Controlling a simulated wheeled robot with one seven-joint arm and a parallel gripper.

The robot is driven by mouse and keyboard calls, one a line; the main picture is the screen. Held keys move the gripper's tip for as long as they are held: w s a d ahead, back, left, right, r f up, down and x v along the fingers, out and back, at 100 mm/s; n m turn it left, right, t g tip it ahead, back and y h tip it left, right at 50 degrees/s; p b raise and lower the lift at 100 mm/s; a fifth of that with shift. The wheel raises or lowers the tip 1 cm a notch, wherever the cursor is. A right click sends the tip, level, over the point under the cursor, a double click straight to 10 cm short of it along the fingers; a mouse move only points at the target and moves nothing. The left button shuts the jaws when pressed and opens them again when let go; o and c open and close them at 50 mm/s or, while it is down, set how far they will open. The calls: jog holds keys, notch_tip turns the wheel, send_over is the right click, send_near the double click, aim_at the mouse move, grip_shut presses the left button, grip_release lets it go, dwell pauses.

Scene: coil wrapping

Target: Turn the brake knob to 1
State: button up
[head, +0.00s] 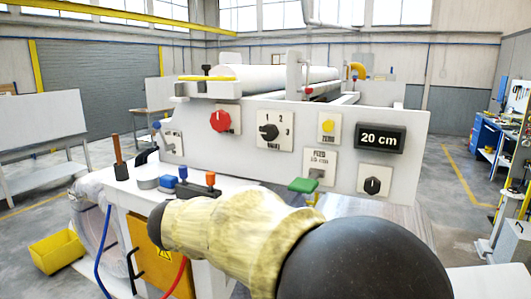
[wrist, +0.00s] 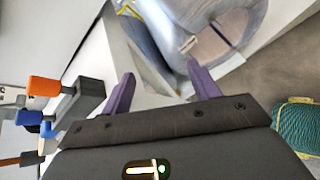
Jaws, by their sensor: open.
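The brake knob (head: 268,132) is a black dial on a white plate on the machine's front panel, with the numbers 1, 2 and 3 around it. The small lettering under it is blurred, and I cannot tell for sure which number it points to. In the wrist view, my gripper (wrist: 162,83) has its two purple fingers spread apart with nothing between them. It faces down toward the machine's lower area, away from the panel, and the knob is not in that view. In the head view my arm fills the lower foreground and the fingers are hidden.
A red knob (head: 220,121), a yellow button (head: 328,126), a "20 cm" display (head: 381,138) and a second black knob (head: 372,185) share the panel. A green-topped lever (head: 302,185) projects below it. Orange (wrist: 44,87) and blue-handled levers stand left of my gripper.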

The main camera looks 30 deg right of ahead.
aim_at(267, 135)
notch_tip(267, 135, up, 17)
jog(key=w+a+n+t+h, duration=0.1)
jog(key=w+n+t+h, duration=0.1)
jog(key=h, duration=0.3)
jog(key=shift+a+f+n+t+b, duration=0.15)
jog(key=shift+a+n+t+b, duration=0.2)
jog(key=shift+n+t, duration=0.5)
jog(key=shift+d, duration=0.1)
jog(key=p+x, duration=0.5)
jog(key=x, duration=1.2)
jog(key=shift+d, duration=0.2)
jog(key=c, duration=1)
jog(key=shift+o, duration=0.2)
